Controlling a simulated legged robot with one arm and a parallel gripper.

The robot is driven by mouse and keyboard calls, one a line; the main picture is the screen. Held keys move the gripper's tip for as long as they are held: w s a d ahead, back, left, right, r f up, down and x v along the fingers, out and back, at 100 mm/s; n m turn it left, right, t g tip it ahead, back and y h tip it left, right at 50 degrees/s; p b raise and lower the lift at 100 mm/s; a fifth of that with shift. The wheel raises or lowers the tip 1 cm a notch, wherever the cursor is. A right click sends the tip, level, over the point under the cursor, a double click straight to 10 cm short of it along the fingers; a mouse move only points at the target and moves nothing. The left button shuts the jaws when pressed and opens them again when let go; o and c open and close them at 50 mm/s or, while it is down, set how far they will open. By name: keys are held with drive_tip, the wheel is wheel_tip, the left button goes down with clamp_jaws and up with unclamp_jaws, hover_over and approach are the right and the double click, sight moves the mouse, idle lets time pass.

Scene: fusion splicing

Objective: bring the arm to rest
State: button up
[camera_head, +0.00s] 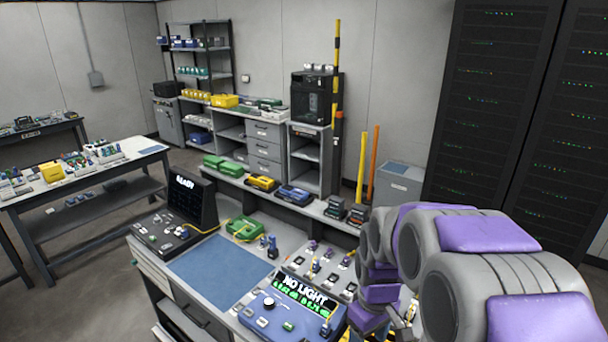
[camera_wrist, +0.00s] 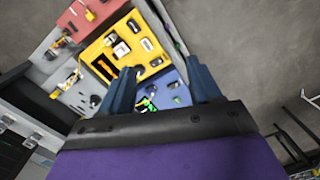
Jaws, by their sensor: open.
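My grey and purple arm (camera_head: 470,250) is folded at the right side of the head view, over the right end of the workbench (camera_head: 215,240). In the wrist view my gripper (camera_wrist: 160,68) has its two blue fingers spread apart, with nothing seen between them. Beyond the fingers lie a yellow panel (camera_wrist: 118,58), a blue panel (camera_wrist: 172,93) and a red panel (camera_wrist: 88,14), all apparently below. In the head view the arm's own links hide most of the gripper.
The bench carries a blue device (camera_head: 270,318) with a "NO LIGHT" display (camera_head: 305,290), a bare blue mat (camera_head: 220,262), a black monitor (camera_head: 192,198) and a green box (camera_head: 243,229). Server racks (camera_head: 510,110) stand behind the arm. Open floor (camera_head: 100,265) lies left of the bench.

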drive_tip(key=s+r+m+b, duration=0.1)
drive_tip(key=s+m, duration=0.2)
drive_tip(key=s, duration=1)
drive_tip(key=s+m+g+b, duration=0.1)
drive_tip(key=s+m+b, duration=0.1)
drive_tip(key=s, duration=1)
drive_tip(key=shift+s+d+r+m, duration=0.2)
drive_tip(key=shift+s+r+m, duration=0.15)
drive_tip(key=shift+m, duration=0.35)
